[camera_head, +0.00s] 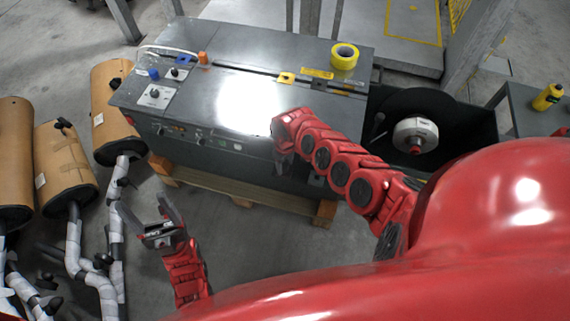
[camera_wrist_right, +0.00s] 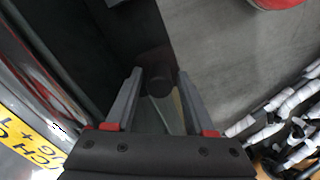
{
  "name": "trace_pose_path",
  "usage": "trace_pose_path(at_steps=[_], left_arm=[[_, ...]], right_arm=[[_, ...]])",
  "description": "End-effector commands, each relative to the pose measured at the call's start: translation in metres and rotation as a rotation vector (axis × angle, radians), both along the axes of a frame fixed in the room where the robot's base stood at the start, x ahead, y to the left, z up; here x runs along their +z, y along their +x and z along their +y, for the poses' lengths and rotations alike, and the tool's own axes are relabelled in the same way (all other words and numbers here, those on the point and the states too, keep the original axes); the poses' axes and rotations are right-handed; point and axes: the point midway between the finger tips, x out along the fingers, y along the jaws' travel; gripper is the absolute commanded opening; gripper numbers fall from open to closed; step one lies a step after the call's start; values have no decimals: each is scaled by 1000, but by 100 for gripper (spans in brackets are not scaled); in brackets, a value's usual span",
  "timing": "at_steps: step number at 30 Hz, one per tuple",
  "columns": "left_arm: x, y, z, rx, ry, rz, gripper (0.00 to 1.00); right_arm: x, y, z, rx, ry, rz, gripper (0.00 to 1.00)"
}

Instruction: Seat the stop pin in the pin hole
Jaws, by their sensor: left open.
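My left gripper (camera_head: 155,222) is open and empty, above the floor in front of the machine's left end. My right gripper (camera_head: 277,148) points down by the front edge of the metal-topped machine (camera_head: 205,92). In the right wrist view, its two fingers (camera_wrist_right: 160,80) stand apart with a dark round thing (camera_wrist_right: 158,86) between their tips. I cannot tell whether this is the stop pin, or whether the fingers touch it. Small yellow plates (camera_head: 286,77) lie along the slot in the machine top. The pin hole cannot be made out.
Yellow tape (camera_head: 344,56) sits at the machine's back right. An orange knob (camera_head: 203,57) and a blue knob (camera_head: 154,73) stand at its left. Mufflers with wrapped pipes (camera_head: 65,165) stand at the left. A dark bin with a reel (camera_head: 415,136) is at the right.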

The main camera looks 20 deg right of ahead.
Motion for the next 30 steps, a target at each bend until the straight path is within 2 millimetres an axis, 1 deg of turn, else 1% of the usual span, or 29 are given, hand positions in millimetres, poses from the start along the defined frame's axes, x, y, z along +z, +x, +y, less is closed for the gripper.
trace_pose_path(at_steps=[1,2,3,11,14,17,19,20,21,26,27,30], left_arm=[[-1,0,0,0,0,0,72],[-1,0,0,0,0,0,72],[-1,0,0,0,0,0,72],[-1,0,0,0,0,0,72],[2,0,0,0,0,0,72],[9,0,0,0,0,0,72],[15,0,0,0,0,0,72],[14,0,0,0,0,0,72],[16,0,0,0,0,0,72],[18,0,0,0,0,0,72],[33,0,0,0,0,1,72],[55,0,0,0,0,-1,72]], right_arm=[[-4,-4,1,0,3,10,65],[-4,-4,1,0,3,11,70],[-4,-4,1,0,3,11,71],[-4,-6,2,-1,4,15,71],[2,-6,2,-2,6,14,71],[18,-4,0,-3,5,10,71],[34,-4,-1,-1,0,9,71],[40,-3,-1,0,0,6,71],[50,-2,-2,-2,0,4,71],[88,-3,-2,1,-5,1,71],[106,-3,-1,4,-7,2,71],[131,-4,-2,3,-9,3,71]])
